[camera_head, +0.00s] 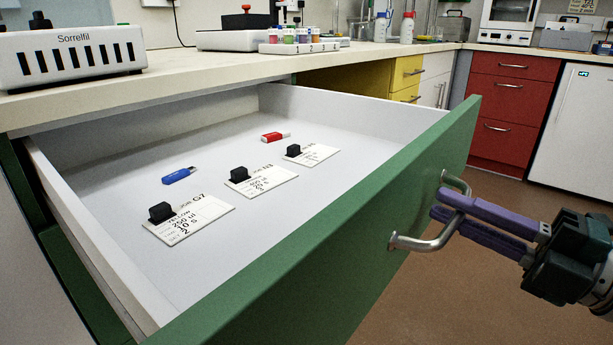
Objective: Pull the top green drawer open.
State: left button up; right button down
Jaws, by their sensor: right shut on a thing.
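The top green drawer (345,255) is pulled well out from under the bench, and its white inside shows. Its metal bar handle (425,243) is on the green front. My right gripper (441,204) comes in from the right with its purple fingers at the handle, shut on it. In the drawer lie a blue USB stick (178,175), a red USB stick (275,137) and three white cards, each with a black clip: a near card (190,222), a middle card (262,182) and a far card (316,155). My left gripper is not in view.
The pale bench top (190,75) above the drawer carries a white Sorrelfil rack (70,65) and a tray of colored vials (300,47). Yellow drawers (405,75), red drawers (512,110) and a white fridge (580,140) stand behind. Brown floor is clear right of the drawer.

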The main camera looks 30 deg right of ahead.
jog(key=shift+v, duration=0.85)
jog(key=shift+r, duration=0.15)
jog(key=c, duration=0.9)
grip_release()
jog(key=v, duration=1)
